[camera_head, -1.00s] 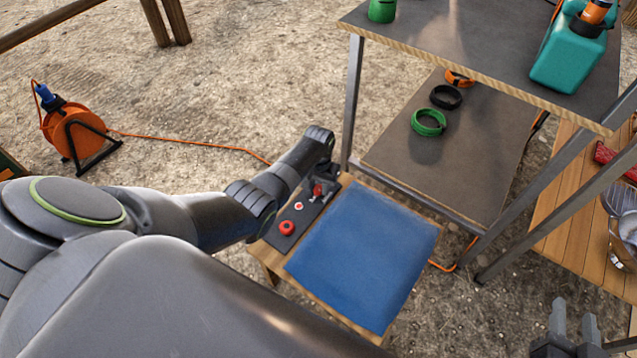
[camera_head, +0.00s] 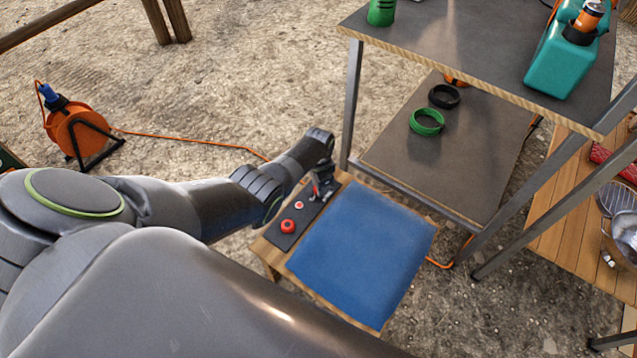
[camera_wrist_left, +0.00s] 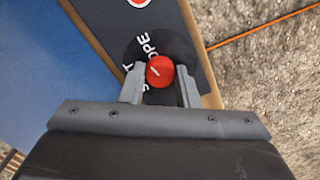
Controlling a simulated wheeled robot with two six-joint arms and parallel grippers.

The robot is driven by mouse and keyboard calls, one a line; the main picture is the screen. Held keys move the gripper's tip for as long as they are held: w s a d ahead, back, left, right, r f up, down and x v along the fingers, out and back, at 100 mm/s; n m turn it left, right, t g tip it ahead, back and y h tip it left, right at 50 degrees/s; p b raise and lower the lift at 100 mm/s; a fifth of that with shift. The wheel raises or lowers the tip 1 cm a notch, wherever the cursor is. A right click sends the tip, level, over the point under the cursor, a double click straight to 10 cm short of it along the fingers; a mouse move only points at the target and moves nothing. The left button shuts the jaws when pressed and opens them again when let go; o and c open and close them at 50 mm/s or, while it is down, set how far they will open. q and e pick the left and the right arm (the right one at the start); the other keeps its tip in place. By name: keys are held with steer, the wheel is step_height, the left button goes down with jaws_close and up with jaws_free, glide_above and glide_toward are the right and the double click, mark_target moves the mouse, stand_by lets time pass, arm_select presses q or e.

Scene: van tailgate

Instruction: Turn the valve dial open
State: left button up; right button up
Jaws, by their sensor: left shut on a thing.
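The red valve dial (camera_wrist_left: 160,71) sits on a dark panel (camera_wrist_left: 179,25) in the left wrist view, with a short white mark on its face. White letters reading "OPE" show beside it, and other lettering is partly hidden by a finger. My left gripper (camera_wrist_left: 160,84) is shut on the dial, one finger on each side. In the head view, my left gripper (camera_head: 322,186) is over the far end of the panel (camera_head: 281,241), and the dial is mostly hidden there. My right gripper is not in view.
A red knob (camera_head: 288,226) and a small white-and-red round mark (camera_head: 299,205) are on the panel's near part. A blue mat (camera_head: 362,255) lies beside it. A metal-legged shelf (camera_head: 440,160) with green and black rings stands close behind. An orange cable reel (camera_head: 78,133) is at left.

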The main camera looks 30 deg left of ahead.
arm_select(q)
steer(key=shift+w+m, duration=0.1)
steer(key=shift+m, duration=1.4)
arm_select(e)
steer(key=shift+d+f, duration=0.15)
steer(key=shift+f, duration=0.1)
arm_select(q)
steer(key=o, duration=1)
steer(key=shift+c, duration=0.2)
steer(key=shift+r+p, duration=0.5)
steer(key=shift+p, duration=0.05)
step_height(320, 180, up, 16)
steer(key=p, duration=0.8)
steer(key=shift+r+p, duration=0.25)
steer(key=shift+p, duration=0.15)
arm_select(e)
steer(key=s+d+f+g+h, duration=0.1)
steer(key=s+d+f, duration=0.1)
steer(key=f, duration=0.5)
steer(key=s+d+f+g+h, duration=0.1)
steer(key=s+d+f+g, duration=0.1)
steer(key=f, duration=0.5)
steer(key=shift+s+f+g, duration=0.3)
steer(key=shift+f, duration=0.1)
